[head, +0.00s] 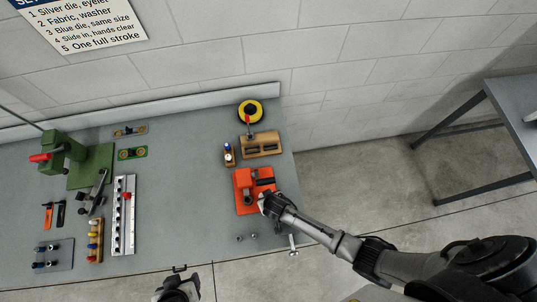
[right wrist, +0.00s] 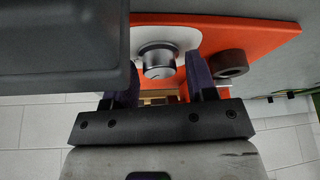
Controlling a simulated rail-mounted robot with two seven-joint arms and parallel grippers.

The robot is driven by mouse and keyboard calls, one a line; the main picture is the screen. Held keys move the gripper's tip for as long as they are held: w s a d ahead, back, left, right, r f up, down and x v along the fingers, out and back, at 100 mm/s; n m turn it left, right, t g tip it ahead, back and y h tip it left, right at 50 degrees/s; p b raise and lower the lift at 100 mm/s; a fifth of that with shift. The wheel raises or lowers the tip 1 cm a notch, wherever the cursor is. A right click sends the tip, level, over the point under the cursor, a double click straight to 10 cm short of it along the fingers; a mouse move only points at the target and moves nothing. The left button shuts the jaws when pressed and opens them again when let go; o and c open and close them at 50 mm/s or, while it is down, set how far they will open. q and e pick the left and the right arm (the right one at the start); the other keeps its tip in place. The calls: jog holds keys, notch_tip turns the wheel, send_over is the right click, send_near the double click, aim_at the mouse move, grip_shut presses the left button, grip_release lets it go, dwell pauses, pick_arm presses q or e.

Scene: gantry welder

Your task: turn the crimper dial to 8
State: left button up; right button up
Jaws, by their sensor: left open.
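The orange crimper (head: 243,203) lies at the right end of the grey bench. Its silver dial (right wrist: 158,62) shows in the right wrist view, a round knob on a pale plate; no numbers can be read. My right gripper (right wrist: 161,72) is at the crimper, its two dark fingers apart on either side of the dial, with small gaps visible. In the head view my right gripper (head: 266,203) is at the crimper's right edge. My left gripper (head: 178,286) is open at the bottom edge, in front of the bench and away from the crimper.
A brown wooden block (head: 262,146) and a yellow-and-black reel (head: 250,111) stand behind the crimper. A green press (head: 90,168) and racks stand on the left. The middle of the bench (head: 185,190) is clear.

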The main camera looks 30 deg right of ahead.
jog(key=c, duration=0.8)
jog(key=shift+o, duration=0.2)
jog(key=shift+d+r+n+y+p, duration=0.15)
jog(key=shift+n+y+p, duration=0.15)
jog(key=shift+n+p, duration=0.4)
jog(key=shift+n+y, duration=0.3)
jog(key=shift+n, duration=0.4)
jog(key=shift+f, duration=0.2)
jog(key=o, duration=0.9)
jog(key=shift+r, duration=0.1)
